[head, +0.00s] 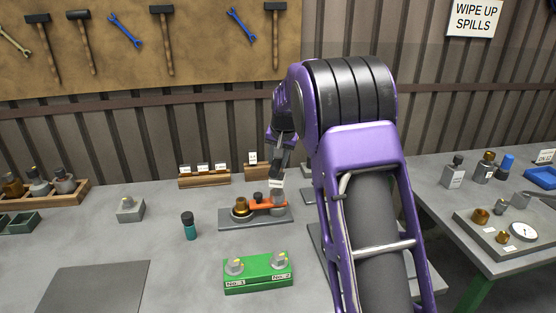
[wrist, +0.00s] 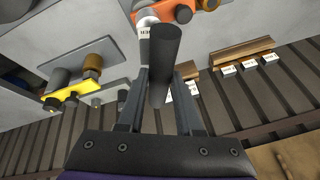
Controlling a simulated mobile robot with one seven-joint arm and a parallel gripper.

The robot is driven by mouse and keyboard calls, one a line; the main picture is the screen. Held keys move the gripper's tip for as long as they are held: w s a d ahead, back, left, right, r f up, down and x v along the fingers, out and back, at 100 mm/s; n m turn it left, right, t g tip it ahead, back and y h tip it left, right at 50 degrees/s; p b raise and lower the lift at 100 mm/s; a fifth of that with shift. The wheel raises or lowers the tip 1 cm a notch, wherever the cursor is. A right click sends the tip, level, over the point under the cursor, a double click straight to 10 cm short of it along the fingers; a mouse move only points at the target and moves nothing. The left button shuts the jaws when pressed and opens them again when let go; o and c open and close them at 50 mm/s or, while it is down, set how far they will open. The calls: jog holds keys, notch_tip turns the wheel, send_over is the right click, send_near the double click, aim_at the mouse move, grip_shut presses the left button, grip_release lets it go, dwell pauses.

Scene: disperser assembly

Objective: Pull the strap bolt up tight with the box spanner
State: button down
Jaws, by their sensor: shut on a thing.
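My gripper (head: 280,158) is above the right end of an orange strap (head: 262,205). The wrist view shows its fingers (wrist: 163,88) shut on the dark round handle (wrist: 165,50) of the box spanner. The spanner stands about upright in the head view, with a white tag (head: 277,184) and a grey lower end (head: 278,200) at the strap's right end. The strap bolt is hidden there, and I cannot tell how far the spanner sits on it. The strap lies by a brass part (head: 241,206) and a dark knob on a grey plate (head: 228,222).
Labelled wooden racks (head: 204,180) stand behind the plate. A green block (head: 258,275) with two fittings is in front. A teal bottle (head: 190,228) and a grey block (head: 130,209) stand left. The wrist view shows a yellow strap (wrist: 66,98) on another assembly. My arm covers the bench's right side.

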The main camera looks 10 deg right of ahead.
jog(key=shift+r, duration=0.1)
jog(key=shift+r, duration=0.1)
jog(key=shift+r+p, duration=0.8)
jog(key=shift+r, duration=1.6)
